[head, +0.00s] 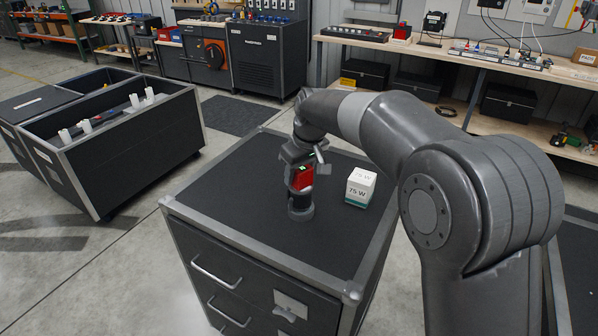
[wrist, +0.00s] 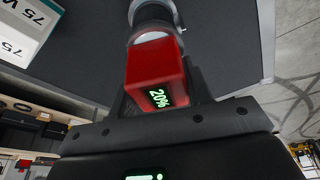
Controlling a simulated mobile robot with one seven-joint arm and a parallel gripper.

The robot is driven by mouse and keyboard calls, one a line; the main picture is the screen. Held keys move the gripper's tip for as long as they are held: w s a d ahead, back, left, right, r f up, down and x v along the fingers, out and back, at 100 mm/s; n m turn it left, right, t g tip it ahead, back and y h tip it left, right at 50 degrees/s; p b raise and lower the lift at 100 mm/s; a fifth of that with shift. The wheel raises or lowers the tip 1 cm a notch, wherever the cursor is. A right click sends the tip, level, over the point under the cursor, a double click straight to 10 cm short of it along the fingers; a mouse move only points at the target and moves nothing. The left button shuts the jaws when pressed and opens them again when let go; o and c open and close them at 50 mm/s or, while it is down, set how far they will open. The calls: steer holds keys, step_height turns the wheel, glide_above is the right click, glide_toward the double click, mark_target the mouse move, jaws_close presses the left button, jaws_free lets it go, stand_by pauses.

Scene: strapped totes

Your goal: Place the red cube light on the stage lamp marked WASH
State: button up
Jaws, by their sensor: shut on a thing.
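My gripper (head: 301,172) points down over the dark cabinet top and is shut on a red block (head: 303,179). In the wrist view the red block (wrist: 156,72) shows lit green digits between my fingers. A grey round piece (head: 301,212) is just below the block; in the wrist view this grey round piece (wrist: 152,20) lies right beyond it. I cannot tell whether they are one thing. A smaller red cube (head: 402,32) sits on the back bench, beside a black lamp-like object (head: 433,25) with a white label. I cannot read WASH anywhere.
A white "75 W" box (head: 360,186) stands right of my gripper on the cabinet top (head: 250,190). An open dark tote (head: 110,135) is at the left. The wooden back bench (head: 480,62) carries a power strip and other gear. Floor is free between them.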

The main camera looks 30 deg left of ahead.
steer(key=o, duration=1.1)
steer(key=shift+f, duration=0.1)
steer(key=v, duration=1.2)
steer(key=shift+d, duration=0.1)
